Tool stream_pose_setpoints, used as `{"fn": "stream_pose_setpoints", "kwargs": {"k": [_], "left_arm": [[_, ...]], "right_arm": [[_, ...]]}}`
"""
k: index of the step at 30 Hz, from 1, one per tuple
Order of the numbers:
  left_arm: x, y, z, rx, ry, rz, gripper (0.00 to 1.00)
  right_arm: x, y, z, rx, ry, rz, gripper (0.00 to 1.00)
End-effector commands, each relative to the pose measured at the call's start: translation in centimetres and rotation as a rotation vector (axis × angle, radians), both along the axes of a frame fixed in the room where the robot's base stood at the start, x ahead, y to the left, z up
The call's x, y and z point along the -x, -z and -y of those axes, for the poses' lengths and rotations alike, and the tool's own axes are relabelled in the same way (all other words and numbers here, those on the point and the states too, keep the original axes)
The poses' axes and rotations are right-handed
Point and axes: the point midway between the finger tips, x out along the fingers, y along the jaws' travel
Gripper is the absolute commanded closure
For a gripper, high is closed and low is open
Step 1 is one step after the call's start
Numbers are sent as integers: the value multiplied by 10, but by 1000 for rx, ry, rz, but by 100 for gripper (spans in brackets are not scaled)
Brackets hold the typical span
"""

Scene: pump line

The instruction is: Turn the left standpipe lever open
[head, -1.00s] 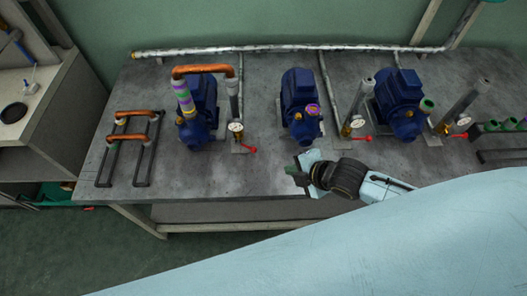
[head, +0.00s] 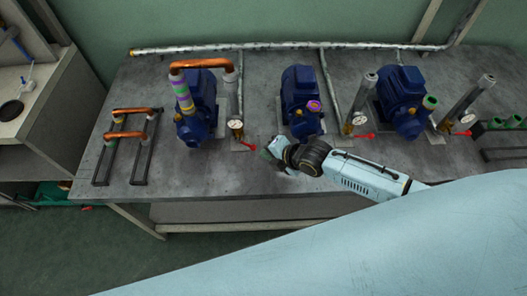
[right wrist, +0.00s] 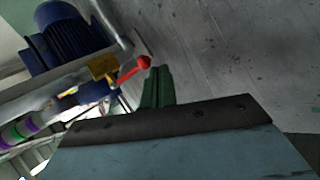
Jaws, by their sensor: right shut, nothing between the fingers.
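The left standpipe (head: 232,98) stands beside the left blue pump (head: 197,115), with a gauge (head: 236,125) near its foot. Its red lever (head: 247,144) sticks out to the lower right. In the right wrist view the red lever (right wrist: 135,68) points toward my shut green fingers and appears just short of them. My right gripper (head: 268,149) is shut and empty, a little right of and below the lever in the head view. In the right wrist view the fingers (right wrist: 157,86) lie together. My left gripper is not in view.
A copper pipe (head: 201,65) joins the left pump to the left standpipe. A middle pump (head: 300,100) and right pump (head: 402,105) stand along the bench. A rack with copper pipes (head: 128,135) is at the left. The bench front (head: 210,180) is clear.

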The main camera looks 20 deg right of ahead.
Motion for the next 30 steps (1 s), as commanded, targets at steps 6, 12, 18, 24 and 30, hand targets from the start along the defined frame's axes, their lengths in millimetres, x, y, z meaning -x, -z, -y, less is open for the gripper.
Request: {"fn": "stream_pose_setpoints", "kwargs": {"k": [6,12,18,24,30], "left_arm": [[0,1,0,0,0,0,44],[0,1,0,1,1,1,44],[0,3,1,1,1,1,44],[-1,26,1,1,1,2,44],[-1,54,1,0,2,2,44]], "right_arm": [[-14,2,-8,0,1,-2,100],[-15,2,-8,1,2,-3,100],[-15,3,-8,-3,1,-1,100],[-16,13,-10,-73,-1,24,100],[-17,22,-13,-179,0,53,100]]}}
